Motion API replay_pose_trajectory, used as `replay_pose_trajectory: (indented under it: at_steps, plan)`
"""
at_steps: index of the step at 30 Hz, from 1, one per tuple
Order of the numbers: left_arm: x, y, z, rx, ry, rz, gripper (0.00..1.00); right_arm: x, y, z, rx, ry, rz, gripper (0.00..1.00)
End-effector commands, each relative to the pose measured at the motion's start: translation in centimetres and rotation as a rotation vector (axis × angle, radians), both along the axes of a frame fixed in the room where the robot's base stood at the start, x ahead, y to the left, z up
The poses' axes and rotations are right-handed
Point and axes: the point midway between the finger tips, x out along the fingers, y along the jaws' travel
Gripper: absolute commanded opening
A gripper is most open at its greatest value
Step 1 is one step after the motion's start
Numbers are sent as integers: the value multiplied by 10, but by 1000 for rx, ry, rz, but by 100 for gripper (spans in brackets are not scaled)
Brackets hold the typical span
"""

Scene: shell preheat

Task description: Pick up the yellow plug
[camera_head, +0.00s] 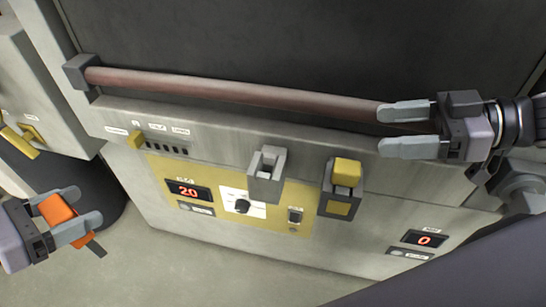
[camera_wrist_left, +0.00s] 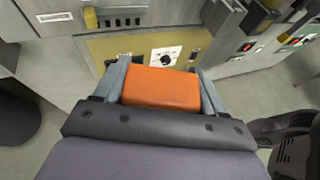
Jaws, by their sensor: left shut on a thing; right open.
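The yellow plug (camera_head: 347,172) appears to be the yellow block seated in the top of a dark holder (camera_head: 325,203) on the machine's front panel. My right gripper (camera_head: 382,130) is open and empty, above and to the right of the yellow plug and apart from it, in front of the brown bar. My left gripper (camera_head: 86,206) is shut on an orange block (camera_head: 56,209) with a dark flat end, at the lower left away from the panel. The orange block also shows between the fingers in the left wrist view (camera_wrist_left: 161,88).
A brown bar handle (camera_head: 230,92) runs across the machine above the panel. An empty-looking grey holder (camera_head: 266,175) sticks out left of the dark holder. A display reading 20 (camera_head: 188,190) and a black knob (camera_head: 242,206) sit lower left. Open floor lies below the panel.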

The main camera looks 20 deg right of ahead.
Motion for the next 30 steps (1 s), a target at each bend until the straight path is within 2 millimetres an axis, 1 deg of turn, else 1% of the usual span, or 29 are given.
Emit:
replay_pose_trajectory:
  at_steps: [2, 5, 8, 17, 23, 30]
  plan:
    - [0, 0, 0, 0, -2, 1, 35, 0, 0, 0, 0, 0, 0, 68]
    - [0, 0, -1, 0, -2, 1, 35, 0, 0, -7, 2, 1, 0, 68]
    - [0, 0, -3, 0, -2, 1, 35, 0, 0, -23, 5, 4, -1, 68]
    - [0, 0, -12, 0, -2, 1, 35, 0, 0, -85, 5, 4, -2, 68]
    - [0, 0, -17, -1, -1, 1, 35, 8, 13, -87, 0, 0, 3, 68]
    - [0, 0, -19, -1, -1, 1, 35, 11, 19, -88, 0, 0, 1, 68]
